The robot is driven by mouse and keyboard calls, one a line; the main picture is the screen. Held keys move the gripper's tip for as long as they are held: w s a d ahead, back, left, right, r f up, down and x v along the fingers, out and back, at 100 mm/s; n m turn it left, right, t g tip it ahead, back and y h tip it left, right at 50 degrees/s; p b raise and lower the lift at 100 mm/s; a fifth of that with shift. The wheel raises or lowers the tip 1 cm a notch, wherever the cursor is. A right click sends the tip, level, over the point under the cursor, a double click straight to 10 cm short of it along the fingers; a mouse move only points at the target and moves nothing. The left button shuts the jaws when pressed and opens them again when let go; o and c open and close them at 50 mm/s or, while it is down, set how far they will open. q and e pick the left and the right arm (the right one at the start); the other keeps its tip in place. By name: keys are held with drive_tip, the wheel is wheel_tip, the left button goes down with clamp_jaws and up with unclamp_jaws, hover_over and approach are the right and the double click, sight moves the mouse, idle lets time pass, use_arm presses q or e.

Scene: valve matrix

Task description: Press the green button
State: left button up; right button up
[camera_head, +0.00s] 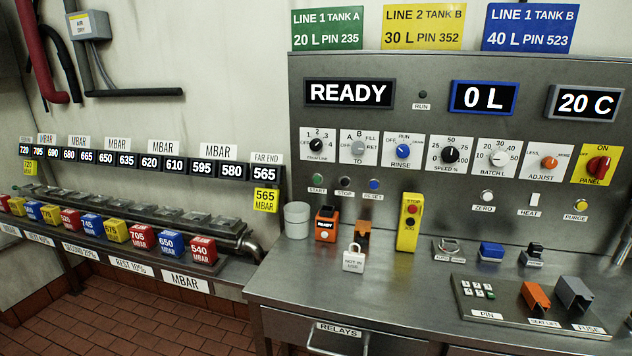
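A small round green button (317,180) sits on the grey steel panel (450,70), at the left end of the row under the dials. Its label reads START. A dark button labelled STOP (345,182) and a blue button labelled RESET (374,184) are to its right. The display (350,93) above reads READY. The lamp labelled RUN (423,94) looks dark. Neither of my grippers is in view, and nothing covers the green button.
Below the panel, the steel counter (370,290) holds a white cup (297,220), an orange device (326,226), a padlock (354,260) and a yellow stop box (410,222). Several dials line the panel. A valve bench (130,215) with coloured blocks stands at left. The counter's front middle is clear.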

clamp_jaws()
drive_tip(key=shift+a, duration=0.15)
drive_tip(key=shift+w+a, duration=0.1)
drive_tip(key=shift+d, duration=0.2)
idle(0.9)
